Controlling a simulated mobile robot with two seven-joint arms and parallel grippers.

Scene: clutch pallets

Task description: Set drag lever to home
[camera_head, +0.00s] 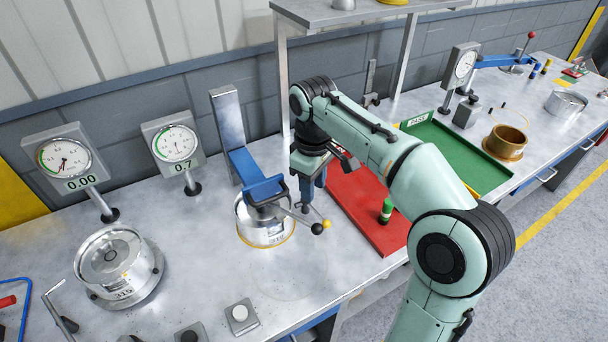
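A blue fixture arm (240,163) on a grey post reaches over a round metal clutch (262,228) marked with a number. From its head a thin rod ends in a black ball knob (317,228). I cannot tell which of these is the drag lever. My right gripper (306,205) points down just above and behind the two knobs, close to the rods. Its fingertips are small and partly hidden, so its grip is unclear. My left gripper is not in view.
Two dial gauges, reading 0.00 (64,165) and 0.7 (176,143), stand at left behind another clutch (117,262). A red tray (366,215) holds a green cylinder (386,211). A green PASS tray (455,152) lies behind my arm. Another blue arm with a red knob (531,35) stands far right.

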